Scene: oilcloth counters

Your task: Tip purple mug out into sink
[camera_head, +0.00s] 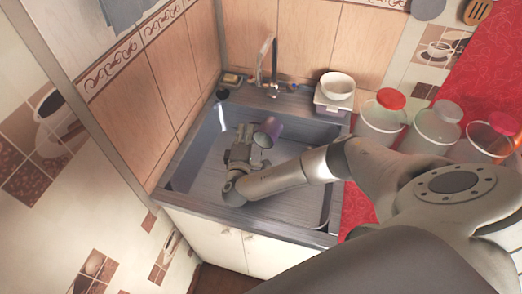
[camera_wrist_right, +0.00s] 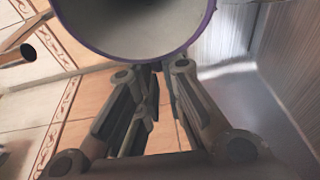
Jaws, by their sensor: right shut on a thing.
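The purple mug (camera_head: 269,131) is held over the sink (camera_head: 207,168), tilted well over on its side. In the right wrist view its purple-rimmed mouth (camera_wrist_right: 135,28) shows large at the top, pale inside, with the deeper inside dark. My right gripper (camera_head: 248,137) is shut on the mug, and its fingers (camera_wrist_right: 158,75) meet at the mug's lower edge in the wrist view. The handle is not clearly visible. I cannot tell whether anything is in the mug or has fallen from it. My left gripper is not in view.
A faucet (camera_head: 272,68) stands behind the basin. A white bowl (camera_head: 338,84) sits stacked at the sink's back right corner. Several lidded jars, one with a red lid (camera_head: 391,98), stand on the red oilcloth (camera_head: 357,207) at right. A tiled wall closes the left side.

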